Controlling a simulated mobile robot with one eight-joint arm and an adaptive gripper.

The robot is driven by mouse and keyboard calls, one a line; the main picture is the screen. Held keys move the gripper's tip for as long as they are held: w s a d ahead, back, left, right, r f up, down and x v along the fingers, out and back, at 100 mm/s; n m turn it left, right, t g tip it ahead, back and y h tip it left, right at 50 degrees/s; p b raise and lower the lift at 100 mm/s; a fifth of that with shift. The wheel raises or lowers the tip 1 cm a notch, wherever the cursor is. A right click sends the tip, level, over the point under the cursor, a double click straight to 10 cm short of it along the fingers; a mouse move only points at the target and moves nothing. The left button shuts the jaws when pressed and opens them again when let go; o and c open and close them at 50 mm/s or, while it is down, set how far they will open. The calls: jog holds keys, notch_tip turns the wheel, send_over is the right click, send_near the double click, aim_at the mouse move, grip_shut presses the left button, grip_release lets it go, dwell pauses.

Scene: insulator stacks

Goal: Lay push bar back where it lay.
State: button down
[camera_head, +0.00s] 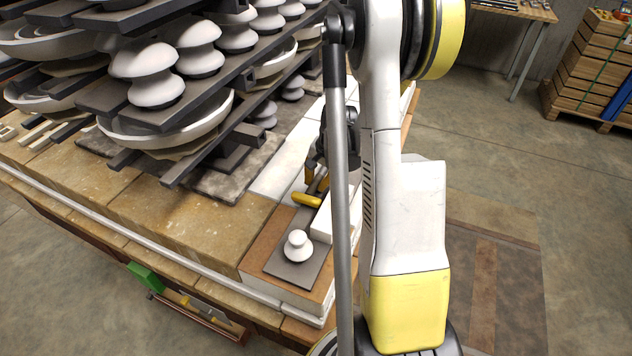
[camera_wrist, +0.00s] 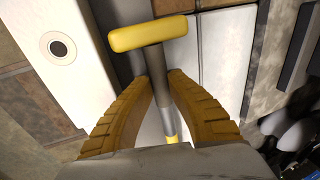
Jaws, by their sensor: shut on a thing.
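The push bar has a yellow cross handle (camera_wrist: 147,34), a grey shaft (camera_wrist: 155,68) and a yellow section at its other end. My gripper (camera_wrist: 162,77) has two ribbed yellow-brown fingers shut on the shaft, just below the handle. In the head view, the yellow handle (camera_head: 306,200) shows below my gripper (camera_head: 317,181), above the right part of the brick deck. My arm hides part of the gripper and bar there. I cannot tell whether the bar touches the surface beneath it.
A white block (camera_wrist: 62,47) with a round hole lies left of the bar. A white insulator (camera_head: 298,244) stands on a dark plate (camera_head: 283,267) near the deck's front corner. Racks (camera_head: 170,172) with stacked insulators crowd the left. Pale slabs (camera_head: 279,163) lie behind the bar.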

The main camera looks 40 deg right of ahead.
jog(key=shift+f+b, duration=0.5)
jog(key=shift+f, duration=0.05)
jog(key=c, duration=1.4)
grip_release()
jog(key=shift+o, duration=0.2)
jog(key=shift+r, duration=0.15)
jog(key=v, duration=1.2)
jog(key=shift+a, duration=0.15)
